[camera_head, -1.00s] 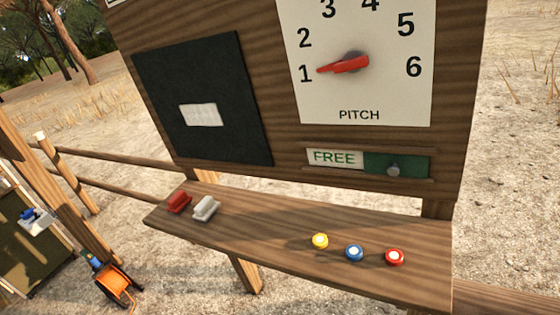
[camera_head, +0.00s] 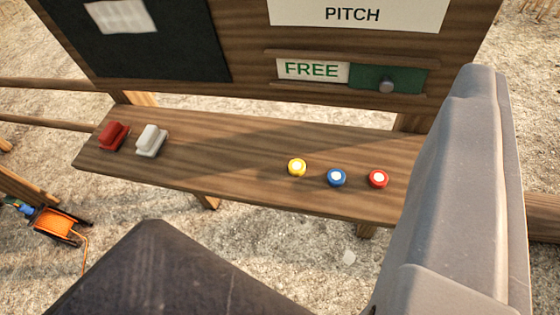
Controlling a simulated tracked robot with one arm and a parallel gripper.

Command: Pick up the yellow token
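The yellow token (camera_head: 297,167) is a small round disc with a white centre. It lies flat on the wooden shelf (camera_head: 230,150) below the board, leftmost in a row of three tokens. The blue token (camera_head: 337,177) lies just to its right, and the red token (camera_head: 379,179) is at the right end of the row. The tokens stand apart, and nothing covers the yellow one. A grey part and a dark part of my own body show at the right and bottom. I can make out no gripper fingertips.
A red block (camera_head: 114,136) and a white block (camera_head: 151,140) sit at the shelf's left end. The board above carries a dark panel (camera_head: 180,40), a PITCH sign (camera_head: 352,14) and a FREE slider (camera_head: 387,86). The shelf is clear between blocks and tokens.

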